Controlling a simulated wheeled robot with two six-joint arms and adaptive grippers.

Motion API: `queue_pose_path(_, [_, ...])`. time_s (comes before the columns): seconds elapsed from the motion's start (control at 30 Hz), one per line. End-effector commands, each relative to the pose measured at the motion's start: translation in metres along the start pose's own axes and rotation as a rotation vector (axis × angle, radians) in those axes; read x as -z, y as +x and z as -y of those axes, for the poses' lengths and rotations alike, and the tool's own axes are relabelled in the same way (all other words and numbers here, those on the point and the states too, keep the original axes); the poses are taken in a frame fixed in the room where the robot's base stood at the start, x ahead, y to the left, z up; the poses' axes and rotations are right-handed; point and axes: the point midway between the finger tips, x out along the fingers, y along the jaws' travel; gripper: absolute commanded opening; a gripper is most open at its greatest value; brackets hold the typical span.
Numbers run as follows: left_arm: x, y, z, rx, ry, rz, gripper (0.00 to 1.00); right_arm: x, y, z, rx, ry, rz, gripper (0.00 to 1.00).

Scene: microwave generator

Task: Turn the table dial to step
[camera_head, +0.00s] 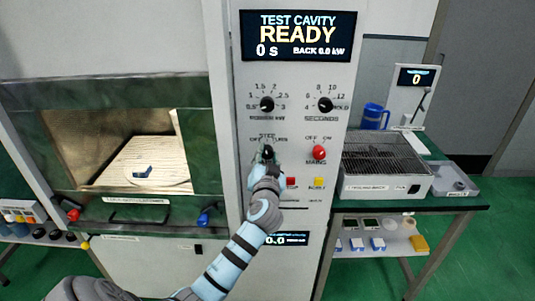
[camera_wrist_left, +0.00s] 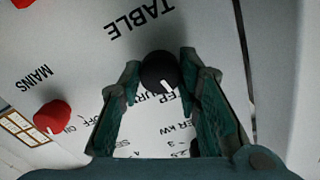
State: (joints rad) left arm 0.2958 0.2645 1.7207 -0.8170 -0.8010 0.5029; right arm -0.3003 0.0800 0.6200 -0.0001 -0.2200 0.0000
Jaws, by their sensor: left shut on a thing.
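The black table dial (camera_head: 268,152) is on the white control panel (camera_head: 344,75), below the power knob, with step lettering just above it. In the left wrist view, which is upside down, the dial (camera_wrist_left: 160,70) lies between the two fingertips of my left gripper (camera_wrist_left: 160,76). The gripper is shut on it. The dial's white mark points down in that view, toward partly hidden lettering ending in "EP". The TABLE label (camera_wrist_left: 140,20) shows beyond the dial. In the head view my left gripper (camera_head: 267,162) covers the dial's lower side. My right gripper is not in view.
The red mains knob (camera_head: 319,152) is just right of the dial. A red button (camera_head: 292,183) and a yellow button (camera_head: 317,184) are below. The power knob (camera_head: 267,104) and seconds knob (camera_head: 325,104) are above. The display (camera_head: 300,36) reads READY.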

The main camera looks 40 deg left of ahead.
Motion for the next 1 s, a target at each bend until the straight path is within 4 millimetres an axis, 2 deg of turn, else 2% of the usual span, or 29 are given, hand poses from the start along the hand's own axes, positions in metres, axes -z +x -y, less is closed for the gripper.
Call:
queue_pose_path(0.37, [-0.0001,-0.0001,0.0001,0.0,0.173,0.002,0.03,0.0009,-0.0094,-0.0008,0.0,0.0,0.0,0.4])
queue_pose_path(0.87, [-0.0004,-0.0001,-0.0006,-0.001,0.196,0.0,0.03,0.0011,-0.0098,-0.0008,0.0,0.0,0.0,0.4])
queue_pose_path(0.9, [-0.0004,-0.0001,-0.0006,-0.001,0.196,0.0,0.34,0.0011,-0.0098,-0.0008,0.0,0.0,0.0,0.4])
queue_pose_path(1.0, [-0.0003,0.0,-0.0006,-0.001,0.196,0.0,0.5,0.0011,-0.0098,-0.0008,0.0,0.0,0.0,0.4])
